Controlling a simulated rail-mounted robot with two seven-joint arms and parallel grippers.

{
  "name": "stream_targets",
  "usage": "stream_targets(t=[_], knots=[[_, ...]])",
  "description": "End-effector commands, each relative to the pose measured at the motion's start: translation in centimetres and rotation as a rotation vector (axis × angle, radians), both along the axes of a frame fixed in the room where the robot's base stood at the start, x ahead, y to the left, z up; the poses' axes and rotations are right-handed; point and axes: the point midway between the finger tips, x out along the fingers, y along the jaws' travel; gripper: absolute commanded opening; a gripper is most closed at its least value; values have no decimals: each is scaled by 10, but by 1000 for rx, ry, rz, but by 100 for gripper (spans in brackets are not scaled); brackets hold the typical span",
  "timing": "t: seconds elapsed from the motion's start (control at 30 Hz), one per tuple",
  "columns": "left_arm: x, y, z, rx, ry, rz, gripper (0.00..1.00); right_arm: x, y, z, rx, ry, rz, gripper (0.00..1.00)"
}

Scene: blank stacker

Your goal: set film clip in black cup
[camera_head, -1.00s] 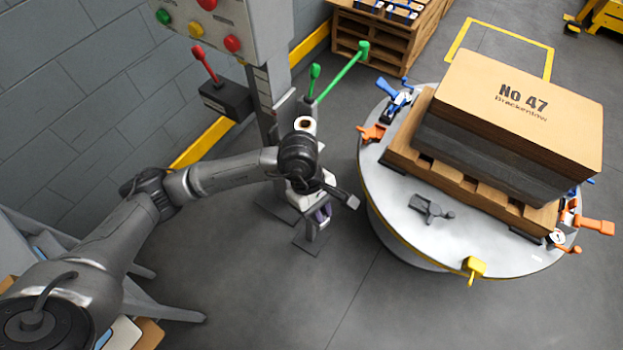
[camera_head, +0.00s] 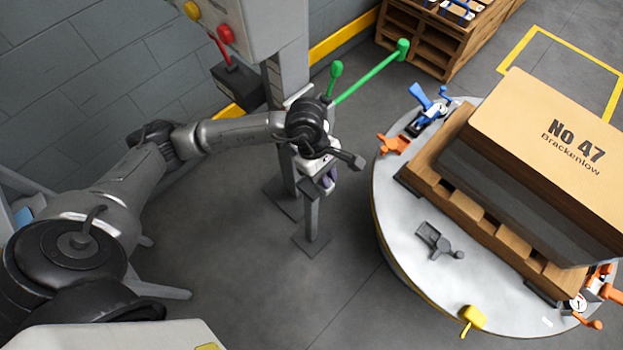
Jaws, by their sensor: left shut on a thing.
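My left gripper (camera_head: 328,178) points down beside the top of a thin grey stand (camera_head: 312,222) in the camera_head view. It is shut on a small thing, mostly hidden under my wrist. I cannot make out whether this is the film clip. I cannot pick out a black cup; my wrist covers part of the stand area. My right gripper is not in view.
A round turntable (camera_head: 400,222) stands right, carrying a pallet (camera_head: 455,208), a stack with a "No 47" board (camera_head: 560,125), a grey clamp (camera_head: 437,241) and coloured clamps. Green levers (camera_head: 370,75) and a control post (camera_head: 280,130) stand behind my wrist. Floor between stand and turntable is clear.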

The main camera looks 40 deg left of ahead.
Motion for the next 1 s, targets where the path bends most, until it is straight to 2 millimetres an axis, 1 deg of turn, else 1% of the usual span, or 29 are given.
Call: stream_targets(t=[0.03, 0.1, 0.2, 0.3, 0.47, 0.57, 0.83, 1.0], knots=[[-1, 11, -10, 3, 2, 3, 0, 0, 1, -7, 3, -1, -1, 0], [-2, 22, -16, 1, 1, 3, 0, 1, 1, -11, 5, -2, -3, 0], [-3, 34, -23, 1, 1, 2, 0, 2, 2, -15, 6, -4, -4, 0], [-3, 42, -26, 0, 0, 0, 0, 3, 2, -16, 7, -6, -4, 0], [-4, 46, -28, -1, 0, -1, 0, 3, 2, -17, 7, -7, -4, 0], [-4, 46, -34, -1, 0, -1, 0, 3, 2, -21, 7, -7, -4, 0], [-4, 46, -67, -2, 0, -1, 0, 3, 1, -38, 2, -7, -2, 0], [-3, 46, -67, -1, -3, -1, 0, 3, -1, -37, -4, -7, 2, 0]])
